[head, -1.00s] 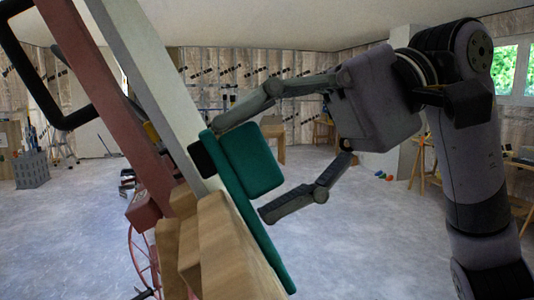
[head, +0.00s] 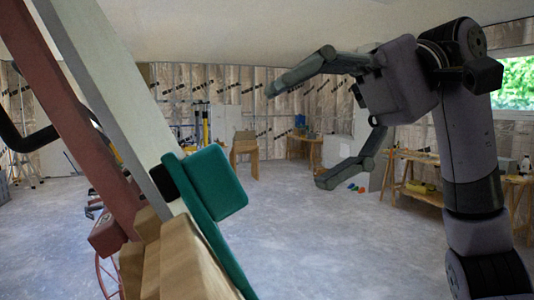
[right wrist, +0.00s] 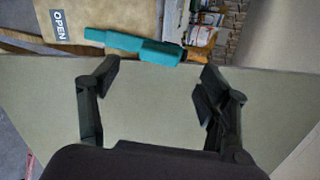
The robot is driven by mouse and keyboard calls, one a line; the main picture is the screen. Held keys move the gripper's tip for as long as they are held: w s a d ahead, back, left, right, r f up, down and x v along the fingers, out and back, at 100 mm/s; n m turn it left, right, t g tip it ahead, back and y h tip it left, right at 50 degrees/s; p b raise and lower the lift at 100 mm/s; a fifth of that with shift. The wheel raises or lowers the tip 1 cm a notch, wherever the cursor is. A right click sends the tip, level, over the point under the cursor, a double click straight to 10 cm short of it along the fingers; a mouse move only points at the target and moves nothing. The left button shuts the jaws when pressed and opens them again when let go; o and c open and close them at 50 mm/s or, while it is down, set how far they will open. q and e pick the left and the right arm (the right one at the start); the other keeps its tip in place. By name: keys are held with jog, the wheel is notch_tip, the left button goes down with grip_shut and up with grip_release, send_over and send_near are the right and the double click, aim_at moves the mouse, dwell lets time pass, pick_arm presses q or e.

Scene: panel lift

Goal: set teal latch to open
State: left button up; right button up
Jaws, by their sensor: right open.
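The teal latch (head: 217,185) is a long flat bar with a thick block on it, mounted on the pale post beside a black piece. It slants down to the right in the head view. In the right wrist view the latch (right wrist: 135,45) lies across the top, beyond the fingertips, with its thick end to the right. An OPEN label (right wrist: 61,25) is left of it. My right gripper (head: 297,136) is open and empty, right of the latch and apart from it. Its fingers also show in the right wrist view (right wrist: 159,69). My left gripper is not in view.
The pale post (head: 110,110) and a reddish beam (head: 65,110) slant across the left. Wooden blocks (head: 180,265) sit below the latch. A wooden workbench (head: 415,175) stands at the right. The grey floor (head: 310,240) between is clear.

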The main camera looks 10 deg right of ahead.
jog(key=shift+v, duration=1.25)
